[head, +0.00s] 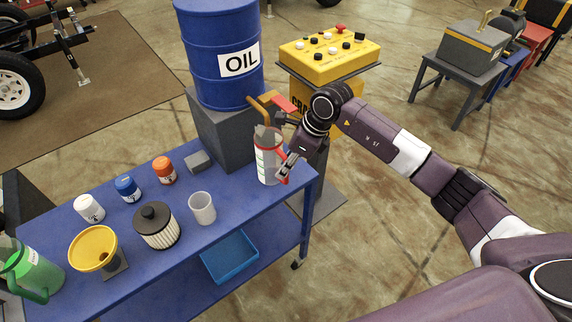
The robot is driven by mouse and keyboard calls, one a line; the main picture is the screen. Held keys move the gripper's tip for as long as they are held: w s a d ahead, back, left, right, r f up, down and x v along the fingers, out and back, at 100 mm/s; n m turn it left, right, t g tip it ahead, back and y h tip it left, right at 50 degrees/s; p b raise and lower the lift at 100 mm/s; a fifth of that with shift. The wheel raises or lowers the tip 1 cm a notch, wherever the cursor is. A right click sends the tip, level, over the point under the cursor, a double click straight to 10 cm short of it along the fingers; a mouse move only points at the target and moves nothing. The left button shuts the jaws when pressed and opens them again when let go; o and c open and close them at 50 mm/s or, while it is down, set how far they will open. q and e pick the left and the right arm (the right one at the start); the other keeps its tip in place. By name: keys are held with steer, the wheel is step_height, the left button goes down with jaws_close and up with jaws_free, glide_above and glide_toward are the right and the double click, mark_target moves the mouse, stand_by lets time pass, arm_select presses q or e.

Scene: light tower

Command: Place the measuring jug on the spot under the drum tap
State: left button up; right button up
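The clear measuring jug (267,162) with a red handle is upright at the right end of the blue cart, below the orange drum tap (263,108). Its rim appears close to the spout. My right gripper (285,167) is at the jug's handle and appears shut on it. The fingertips partly cover the handle. The spot under the tap is hidden by the jug, and I cannot tell whether the jug's base touches the cart top. The blue oil drum (218,40) stands on a grey block (222,135). My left gripper is not in view.
On the blue cart (240,198) stand a white cup (202,208), a filter (157,228), a yellow funnel (93,248), several small bottles and a green jug (35,272). A yellow control box (330,58) stands behind my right arm.

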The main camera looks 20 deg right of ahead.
steer(key=shift+d+r, duration=0.25)
steer(key=shift+r, duration=0.25)
steer(key=b+v, duration=0.3)
steer(key=v, duration=0.8)
steer(key=shift+s+a, duration=0.15)
